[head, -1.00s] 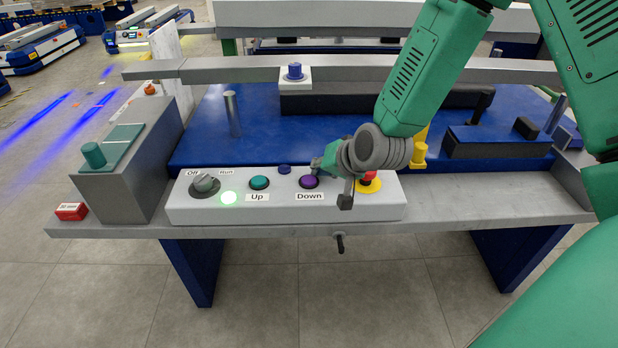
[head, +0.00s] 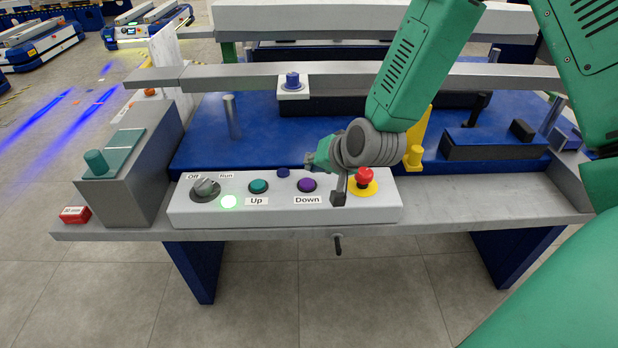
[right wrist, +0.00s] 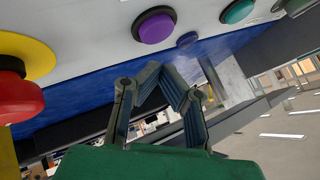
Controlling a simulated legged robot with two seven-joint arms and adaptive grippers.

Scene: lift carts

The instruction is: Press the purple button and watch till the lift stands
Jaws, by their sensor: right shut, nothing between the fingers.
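The purple button (head: 307,185), labelled Down, sits on the light grey control box (head: 235,212). It also shows in the right wrist view (right wrist: 154,26), with its face uncovered. My right gripper (head: 309,161) is shut and empty, just above and behind the button in the head view. Its fingers (right wrist: 166,78) show apart from the button in the right wrist view. My left gripper is out of view.
A red emergency stop (head: 365,175) on a yellow base is close to my right wrist. A grey box with a green knob (head: 95,162) and a red block (head: 75,214) stand left. A blue deck (head: 205,135) lies behind. Blue carts (head: 147,27) stand far back left.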

